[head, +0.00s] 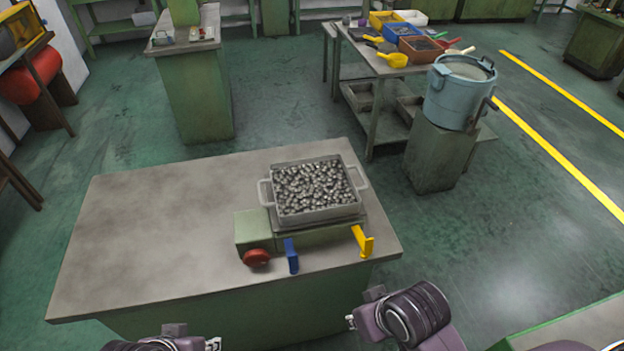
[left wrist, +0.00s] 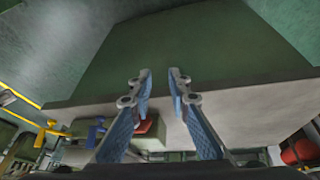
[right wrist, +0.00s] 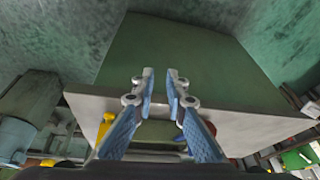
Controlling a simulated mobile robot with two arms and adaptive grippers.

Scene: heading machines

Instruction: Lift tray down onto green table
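A grey square tray (head: 312,217) with two side handles is filled with small shiny metal pieces. It sits level on a green stand (head: 255,232) with a red knob and blue and yellow levers. The stand is on the right part of the green table (head: 160,225), which has a grey top. My left gripper (head: 216,344) is at the bottom edge of the head view, before the table; its fingers (left wrist: 159,75) are apart and empty. My right gripper (head: 350,321) is near the table's front right corner, below the tray, its fingers (right wrist: 160,75) apart and empty.
The left part of the tabletop is bare. Behind right, a blue bucket (head: 459,95) stands on a green pedestal (head: 437,157), beside a bench with coloured bins (head: 418,48). A green cabinet (head: 197,95) stands behind the table.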

